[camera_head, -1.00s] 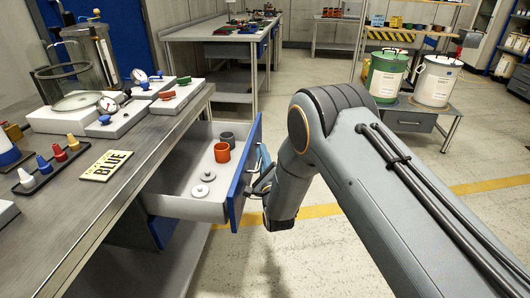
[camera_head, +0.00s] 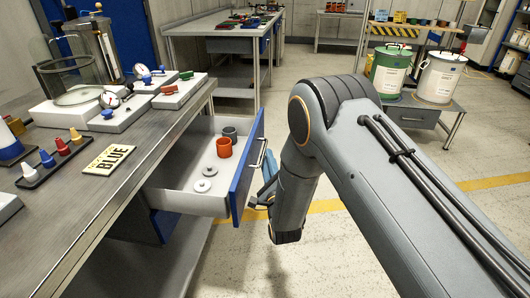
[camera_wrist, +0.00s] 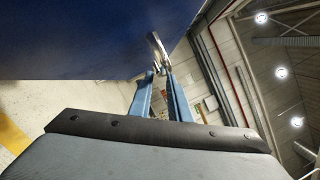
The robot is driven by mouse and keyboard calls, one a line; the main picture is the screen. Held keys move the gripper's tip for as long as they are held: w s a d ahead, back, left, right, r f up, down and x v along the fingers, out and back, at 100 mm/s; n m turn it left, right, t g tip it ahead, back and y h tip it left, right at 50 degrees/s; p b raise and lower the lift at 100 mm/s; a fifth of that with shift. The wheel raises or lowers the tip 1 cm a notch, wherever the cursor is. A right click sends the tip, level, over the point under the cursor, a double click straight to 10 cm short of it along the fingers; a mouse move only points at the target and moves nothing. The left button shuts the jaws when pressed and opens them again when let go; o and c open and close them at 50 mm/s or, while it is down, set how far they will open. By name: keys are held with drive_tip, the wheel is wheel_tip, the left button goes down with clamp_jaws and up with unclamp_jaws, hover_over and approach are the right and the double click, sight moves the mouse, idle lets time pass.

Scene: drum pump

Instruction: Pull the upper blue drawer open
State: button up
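The upper blue drawer (camera_head: 245,165) is pulled out from under the metal workbench, with its white inside showing. Inside it are an orange cup (camera_head: 224,147), a grey cup (camera_head: 230,133) and two grey discs (camera_head: 203,186). Its silver bar handle (camera_head: 262,153) is on the blue front and also shows in the wrist view (camera_wrist: 157,48). My gripper (camera_wrist: 160,73) has its two blue fingers apart, with a gap between them. The fingertips are close to the near end of the handle; contact cannot be told. In the head view my wrist partly hides the gripper (camera_head: 266,187).
The workbench (camera_head: 150,150) holds gauges, glass vessels, coloured cones and a BLUE sign (camera_head: 108,159). A lower blue drawer front (camera_head: 162,226) is below. The floor before the drawer is open.

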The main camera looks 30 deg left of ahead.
drive_tip(key=shift+v, duration=1.3)
drive_tip(key=w+d+r+n+g+h+p, duration=0.2)
drive_tip(key=w+d+r+n+h, duration=0.3)
drive_tip(key=w+d, duration=0.55)
drive_tip(key=s+d+r+n+g+h+p, duration=0.1)
drive_tip(key=d+r+g+h, duration=0.15)
drive_tip(key=d, duration=0.65)
drive_tip(key=s+d+r+n+g+h+p, duration=0.1)
drive_tip(key=d+r+n+h+p, duration=0.15)
drive_tip(key=d, duration=0.65)
drive_tip(key=s+d+r+n+g+h+p, duration=0.1)
drive_tip(key=s+d+r+n+g+h, duration=0.1)
drive_tip(key=s+d, duration=0.55)
drive_tip(key=s+d+r+n+g+h, duration=0.1)
drive_tip(key=s+d+r+g, duration=0.25)
drive_tip(key=d, duration=0.65)
drive_tip(key=s+d+r+n+g, duration=0.1)
drive_tip(key=s+d, duration=0.2)
drive_tip(key=s, duration=0.3)
drive_tip(key=s+d+r+n+g+p, duration=0.1)
drive_tip(key=s+d+n, duration=0.1)
drive_tip(key=s, duration=0.4)
drive_tip(key=s+d+r+n+g+h+p, duration=0.1)
drive_tip(key=s+d+r+g, duration=0.1)
drive_tip(key=s+d, duration=0.2)
drive_tip(key=s, duration=0.3)
drive_tip(key=shift+d, duration=0.2)
